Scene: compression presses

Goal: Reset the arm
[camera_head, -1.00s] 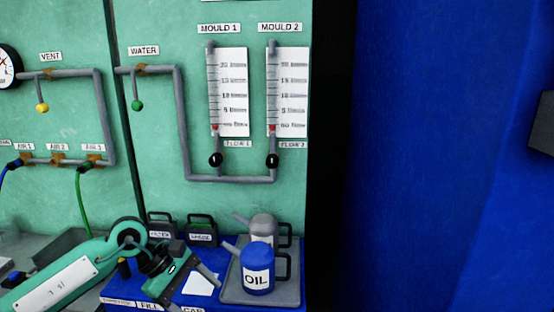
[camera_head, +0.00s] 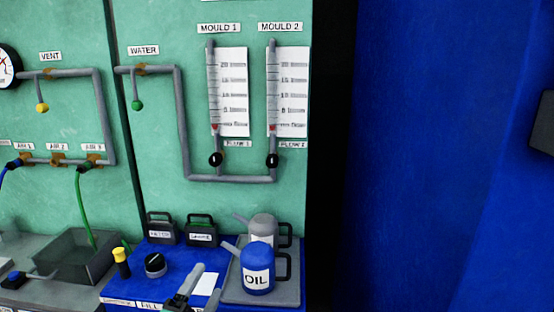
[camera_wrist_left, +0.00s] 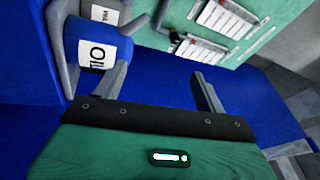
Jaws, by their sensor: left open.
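My left gripper (camera_head: 190,283) shows at the bottom of the head view, over the front of the blue bench top. In the left wrist view its two grey fingers (camera_wrist_left: 162,92) stand wide apart with nothing between them. The blue can labelled OIL (camera_head: 257,270) stands to the right of the gripper in the head view, apart from it. The same can (camera_wrist_left: 92,45) shows at the upper left in the left wrist view. Most of my left arm is below the head view. My right gripper does not show in either view.
A grey can (camera_head: 263,228) stands behind the oil can on a grey tray (camera_head: 290,292). Two dark canisters (camera_head: 202,232), a black knob (camera_head: 155,265) and a yellow-topped post (camera_head: 121,261) are on the blue bench. A dark open bin (camera_head: 72,257) is at left. Pipes run along the green wall.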

